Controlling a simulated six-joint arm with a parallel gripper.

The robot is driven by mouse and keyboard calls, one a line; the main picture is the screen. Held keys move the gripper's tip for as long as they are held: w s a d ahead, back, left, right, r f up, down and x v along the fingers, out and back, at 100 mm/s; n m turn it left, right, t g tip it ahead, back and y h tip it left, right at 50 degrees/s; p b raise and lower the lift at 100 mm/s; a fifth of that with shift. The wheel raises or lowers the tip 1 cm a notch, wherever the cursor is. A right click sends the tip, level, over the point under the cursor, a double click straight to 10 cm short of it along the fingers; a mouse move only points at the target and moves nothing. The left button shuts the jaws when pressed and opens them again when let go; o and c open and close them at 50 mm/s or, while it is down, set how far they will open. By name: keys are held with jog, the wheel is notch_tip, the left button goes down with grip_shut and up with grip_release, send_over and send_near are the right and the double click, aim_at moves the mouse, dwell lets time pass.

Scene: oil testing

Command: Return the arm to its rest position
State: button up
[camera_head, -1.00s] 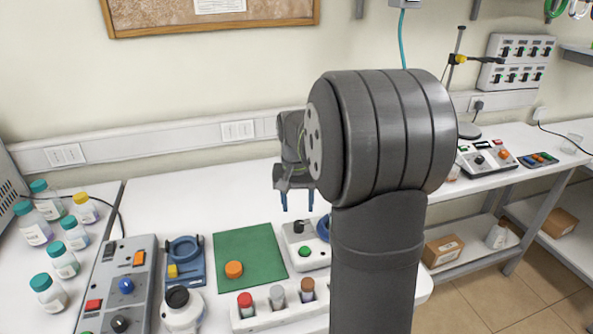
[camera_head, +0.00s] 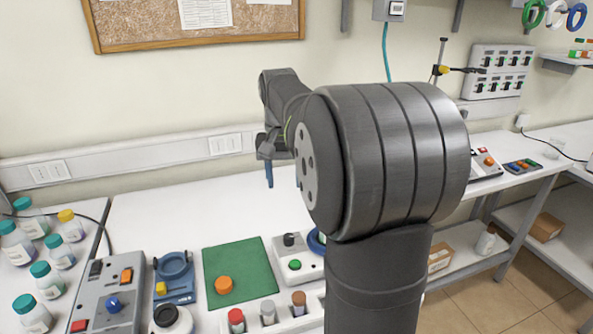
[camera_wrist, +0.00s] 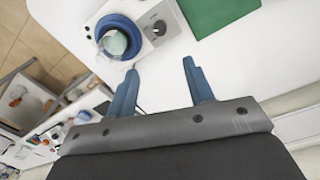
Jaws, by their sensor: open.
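My gripper (camera_wrist: 163,92) shows in the wrist view with two blue fingers spread apart and nothing between them. In the head view my gripper (camera_head: 269,174) hangs above the back of the white bench, well clear of the objects; one blue finger shows there, and the other is hidden. My large dark arm link fills the right middle of the head view and hides part of the bench behind it.
On the bench (camera_head: 150,215) are a green mat (camera_head: 248,262) with an orange cap (camera_head: 223,285), a grey control box (camera_head: 115,298), a device with a knob and green button (camera_head: 296,262), and several bottles at left. The bench's back strip is clear.

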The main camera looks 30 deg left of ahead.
aim_at(288, 236)
jog(key=f, duration=1.7)
jog(key=shift+w+d+f, duration=0.15)
jog(key=shift+d+f, duration=0.1)
jog(key=shift+f, duration=0.2)
jog(key=shift+r+n, duration=0.2)
jog(key=shift+n, duration=0.3)
jog(key=n, duration=0.4)
jog(key=shift+d+n, duration=0.1)
jog(key=shift+n, duration=0.2)
jog(key=n, duration=0.6)
jog(key=shift+r, duration=1)
dwell(0.5)
